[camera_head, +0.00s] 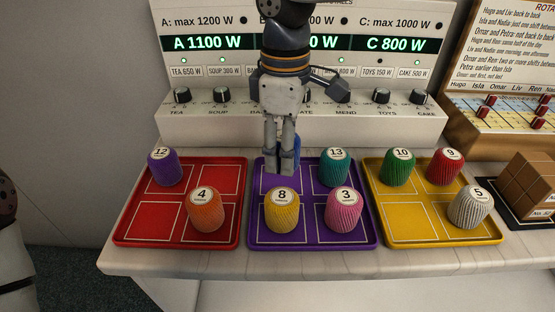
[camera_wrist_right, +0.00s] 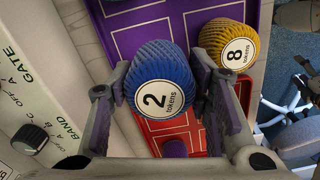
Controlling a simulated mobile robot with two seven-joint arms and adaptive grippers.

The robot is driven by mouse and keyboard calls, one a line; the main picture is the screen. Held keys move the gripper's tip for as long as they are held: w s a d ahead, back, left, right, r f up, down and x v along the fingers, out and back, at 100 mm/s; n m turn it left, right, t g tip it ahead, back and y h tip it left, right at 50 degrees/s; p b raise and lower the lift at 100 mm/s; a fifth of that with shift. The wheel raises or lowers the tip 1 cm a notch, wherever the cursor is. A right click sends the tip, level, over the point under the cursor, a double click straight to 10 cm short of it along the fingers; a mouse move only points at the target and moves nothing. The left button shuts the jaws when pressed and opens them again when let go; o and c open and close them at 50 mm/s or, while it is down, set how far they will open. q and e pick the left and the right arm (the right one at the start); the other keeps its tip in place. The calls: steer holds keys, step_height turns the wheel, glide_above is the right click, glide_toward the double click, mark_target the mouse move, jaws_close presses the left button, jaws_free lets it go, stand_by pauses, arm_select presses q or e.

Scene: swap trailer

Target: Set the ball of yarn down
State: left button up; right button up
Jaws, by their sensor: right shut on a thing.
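A blue ball of yarn labelled 2 (camera_wrist_right: 155,72) sits between the fingers of my right gripper (camera_head: 282,163), which is shut on it. In the head view only a strip of the blue ball (camera_head: 297,150) shows beside the fingers. The gripper points down over the back left square of the purple tray (camera_head: 258,240). I cannot tell whether the ball touches the tray. The yellow ball 8 (camera_head: 282,211) is just in front of it, also in the wrist view (camera_wrist_right: 235,50). My left gripper is not in view.
The purple tray also holds the teal ball 13 (camera_head: 335,167) and pink ball 3 (camera_head: 343,210). The red tray (camera_head: 150,238) and yellow tray (camera_head: 415,238) flank it, each with balls and bare squares. A knobbed panel (camera_head: 215,130) stands close behind; a brown box (camera_head: 528,183) is at right.

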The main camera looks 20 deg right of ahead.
steer(key=shift+w+d+f, duration=0.1)
steer(key=shift+w+f, duration=0.6)
steer(key=shift+f, duration=0.15)
steer(key=shift+w+f, duration=0.15)
steer(key=shift+f, duration=0.7)
steer(key=shift+w+f, duration=0.15)
steer(key=shift+f, duration=0.65)
steer(key=shift+f, duration=0.2)
steer(key=o, duration=1.1)
steer(key=shift+r, duration=0.1)
step_height(320, 180, up, 12)
steer(key=shift+r, duration=0.1)
